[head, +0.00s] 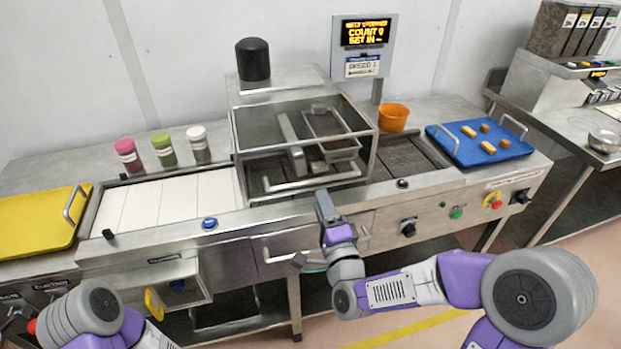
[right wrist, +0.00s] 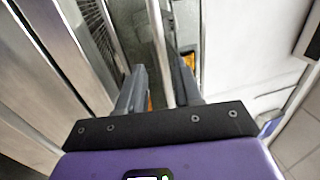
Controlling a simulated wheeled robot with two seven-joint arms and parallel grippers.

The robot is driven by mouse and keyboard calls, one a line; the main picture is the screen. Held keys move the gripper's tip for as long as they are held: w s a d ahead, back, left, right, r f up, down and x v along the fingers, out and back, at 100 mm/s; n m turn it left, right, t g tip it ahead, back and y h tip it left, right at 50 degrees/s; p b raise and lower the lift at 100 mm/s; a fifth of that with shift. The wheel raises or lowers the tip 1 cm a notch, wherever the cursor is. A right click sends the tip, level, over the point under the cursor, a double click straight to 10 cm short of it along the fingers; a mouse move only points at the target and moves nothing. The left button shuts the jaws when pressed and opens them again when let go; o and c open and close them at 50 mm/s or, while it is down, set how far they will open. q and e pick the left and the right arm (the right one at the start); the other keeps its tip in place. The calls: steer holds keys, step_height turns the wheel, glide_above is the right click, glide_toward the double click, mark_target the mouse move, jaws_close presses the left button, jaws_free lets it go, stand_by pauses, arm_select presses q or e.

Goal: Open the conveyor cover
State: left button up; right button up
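The conveyor cover (head: 372,150) is a clear box with a metal frame over the middle of the conveyor. It looks closed, its lower edge down at the belt. A pale bar handle (head: 315,182) runs along its lower front. My right gripper (head: 323,203) is just below and in front of that handle, fingers pointing up towards it. In the right wrist view its two fingers (right wrist: 160,92) stand apart, and a pale bar (right wrist: 158,45), apparently the handle, runs between them; contact cannot be told. My left arm enters at the lower left, but its gripper is not visible.
White belt slats (head: 165,203) lie left of the cover, with several coloured-label jars (head: 165,150) behind. A yellow tray (head: 38,222) is at far left. An orange bowl (head: 394,117) and a blue tray (head: 470,155) with food pieces are right. A display (head: 364,45) stands behind.

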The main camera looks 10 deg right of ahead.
mark_target(314, 181)
steer(key=shift+w+a+r, duration=0.1)
steer(key=shift+w+r, duration=0.15)
steer(key=shift+w, duration=0.9)
steer(key=shift+w+d+r, duration=0.1)
steer(key=shift+w+r, duration=0.2)
steer(key=shift+w, duration=0.85)
steer(key=shift+w+a+r, duration=0.1)
steer(key=shift+w+r, duration=0.15)
steer(key=shift+w, duration=0.9)
jaws_close()
